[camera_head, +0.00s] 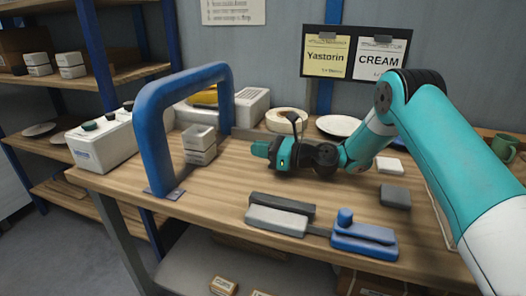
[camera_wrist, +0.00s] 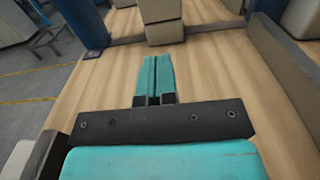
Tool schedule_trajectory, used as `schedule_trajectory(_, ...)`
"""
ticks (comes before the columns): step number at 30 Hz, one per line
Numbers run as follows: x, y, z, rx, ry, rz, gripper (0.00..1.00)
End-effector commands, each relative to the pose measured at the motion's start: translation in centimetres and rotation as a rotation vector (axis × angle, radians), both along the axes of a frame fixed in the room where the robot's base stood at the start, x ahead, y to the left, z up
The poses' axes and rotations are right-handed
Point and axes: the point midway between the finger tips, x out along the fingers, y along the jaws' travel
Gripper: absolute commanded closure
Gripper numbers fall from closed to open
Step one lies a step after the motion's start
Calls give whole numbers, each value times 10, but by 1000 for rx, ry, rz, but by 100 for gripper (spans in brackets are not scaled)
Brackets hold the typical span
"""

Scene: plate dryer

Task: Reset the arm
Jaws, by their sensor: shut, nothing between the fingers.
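My gripper (camera_head: 262,149) is held above the wooden table (camera_head: 228,180), with my teal arm reaching in from the right. Its teal fingers lie together with nothing between them, which also shows in the wrist view (camera_wrist: 155,78). In the head view the gripper points left, towards a small stack of grey-white blocks (camera_head: 200,145). The fingers look apart from the stack. In the wrist view a pale block stack (camera_wrist: 163,20) stands ahead of the fingertips.
A blue arch (camera_head: 153,140) stands at the table's left. A grey and blue device (camera_head: 365,238) lies at the front edge. A white plate (camera_head: 338,125) and a tape roll (camera_head: 287,119) are at the back. A grey block (camera_head: 395,196) and a white block (camera_head: 389,166) lie right.

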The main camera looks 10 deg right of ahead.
Motion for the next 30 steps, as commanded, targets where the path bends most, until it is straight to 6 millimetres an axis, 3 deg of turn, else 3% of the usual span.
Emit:
schedule_trajectory(5,-10,-1,11,-50,-42,24,100)
schedule_trajectory(8,-27,17,37,-193,-159,94,100)
schedule_trajectory(11,-59,42,70,-415,-353,221,100)
schedule_trajectory(15,-122,66,111,-735,-672,457,100)
schedule_trajectory(19,-189,71,139,-973,-968,709,100)
schedule_trajectory(24,-281,53,163,-1181,-1329,1077,100)
schedule_trajectory(30,-364,17,171,-1251,-1627,1449,100)
